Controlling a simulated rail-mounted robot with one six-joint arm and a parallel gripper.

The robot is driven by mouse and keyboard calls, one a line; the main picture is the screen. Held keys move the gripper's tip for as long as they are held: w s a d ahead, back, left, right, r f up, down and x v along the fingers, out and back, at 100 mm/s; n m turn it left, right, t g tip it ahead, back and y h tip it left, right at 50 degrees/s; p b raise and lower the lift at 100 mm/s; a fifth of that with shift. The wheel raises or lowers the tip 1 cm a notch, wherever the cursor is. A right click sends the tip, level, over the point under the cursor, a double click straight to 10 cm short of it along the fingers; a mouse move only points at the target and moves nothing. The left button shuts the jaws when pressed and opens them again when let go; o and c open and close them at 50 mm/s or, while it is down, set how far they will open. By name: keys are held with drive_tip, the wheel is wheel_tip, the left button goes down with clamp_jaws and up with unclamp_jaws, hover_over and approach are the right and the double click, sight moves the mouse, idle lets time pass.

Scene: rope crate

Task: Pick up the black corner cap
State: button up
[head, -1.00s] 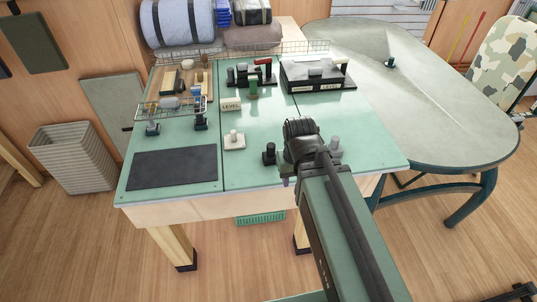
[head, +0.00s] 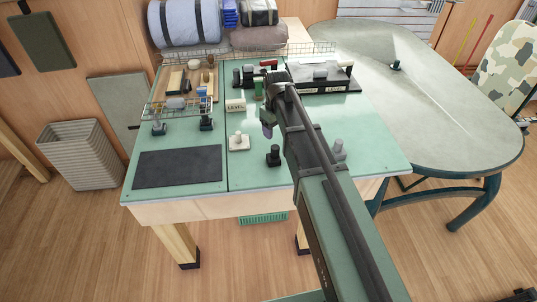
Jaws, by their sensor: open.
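A small black cap with a knob (head: 274,156) stands on the green table top, right of the middle and near the front; it looks like the black corner cap. A similar white one (head: 239,142) stands to its left and a grey one (head: 339,149) to its right, partly beside my arm. My gripper (head: 267,131) is open and appears above the table, just beyond the black cap in the picture. Its fingers are small and partly hidden by my wrist, and nothing shows between them. Its height above the table is hard to tell.
A wire rack (head: 178,107) with dark posts stands at the left of the table (head: 245,177), behind a dark mat (head: 178,167). Black fixtures (head: 320,80) line the back. The front middle is clear.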

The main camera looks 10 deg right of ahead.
sight(275, 147)
drive_tip(key=shift+a+n, duration=0.1)
drive_tip(key=shift+n, duration=0.7)
drive_tip(key=shift+s+r, duration=0.1)
drive_tip(key=shift+s, duration=0.2)
wheel_tip(275, 147, down, 11)
drive_tip(key=b, duration=1.1)
drive_tip(key=shift+w+f, duration=0.15)
drive_tip(key=shift+f, duration=0.05)
drive_tip(key=shift+r, duration=0.25)
clamp_jaws()
wheel_tip(275, 147, up, 20)
drive_tip(key=p, duration=2)
